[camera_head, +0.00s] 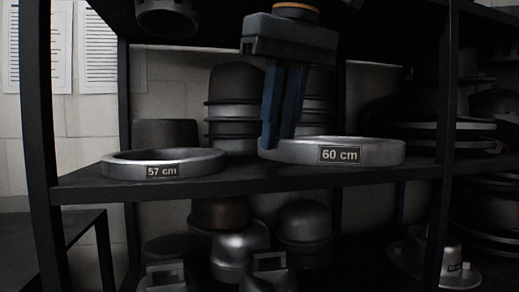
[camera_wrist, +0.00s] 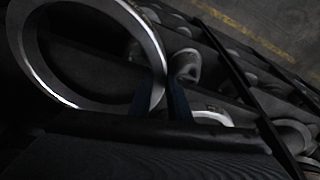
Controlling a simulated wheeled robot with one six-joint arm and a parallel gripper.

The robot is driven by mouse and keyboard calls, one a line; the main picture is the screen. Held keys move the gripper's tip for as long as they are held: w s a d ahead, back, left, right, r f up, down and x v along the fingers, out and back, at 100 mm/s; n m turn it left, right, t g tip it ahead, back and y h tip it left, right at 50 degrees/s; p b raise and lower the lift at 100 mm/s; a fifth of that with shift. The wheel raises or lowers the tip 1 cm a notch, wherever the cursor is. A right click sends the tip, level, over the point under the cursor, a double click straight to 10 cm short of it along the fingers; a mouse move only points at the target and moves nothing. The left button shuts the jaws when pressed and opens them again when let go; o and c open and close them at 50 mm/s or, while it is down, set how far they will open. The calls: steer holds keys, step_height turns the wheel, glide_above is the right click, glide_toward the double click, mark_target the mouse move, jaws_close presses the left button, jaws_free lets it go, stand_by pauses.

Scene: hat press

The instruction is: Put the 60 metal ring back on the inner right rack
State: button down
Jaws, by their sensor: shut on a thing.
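The 60 cm metal ring (camera_head: 370,153) is at the right on the middle shelf (camera_head: 240,180) of the rack in the head view, label facing me. It looks level, at or just above the shelf surface; I cannot tell if it touches. My gripper (camera_head: 279,143) points down and is shut on the ring's left wall. In the wrist view the ring (camera_wrist: 37,78) fills the upper left, and my gripper's fingers (camera_wrist: 160,100) are at its right side. The 57 cm ring (camera_head: 205,165) lies flat on the shelf's left part, apart from the 60 cm ring.
Stacked metal hat forms (camera_head: 232,110) stand behind the rings. A dark rack post (camera_head: 447,130) rises just right of the 60 cm ring. Rounded forms (camera_head: 305,222) fill the shelf below. A bare gap lies between the two rings.

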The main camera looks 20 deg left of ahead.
steer(key=w+a+p, duration=0.1)
steer(key=w+a, duration=0.1)
steer(key=w, duration=0.2)
steer(key=w+a+p, duration=0.1)
steer(key=w+a, duration=0.2)
steer(key=w, duration=0.1)
steer(key=w+a+p, duration=0.2)
steer(key=w+a, duration=0.1)
steer(key=w, duration=0.1)
steer(key=shift+w+r, duration=0.15)
steer(key=shift+w, duration=0.3)
steer(key=shift+f+p, duration=0.6)
steer(key=shift+f, duration=1.25)
steer(key=c, duration=1.7)
jaws_free()
steer(key=shift+o, duration=0.2)
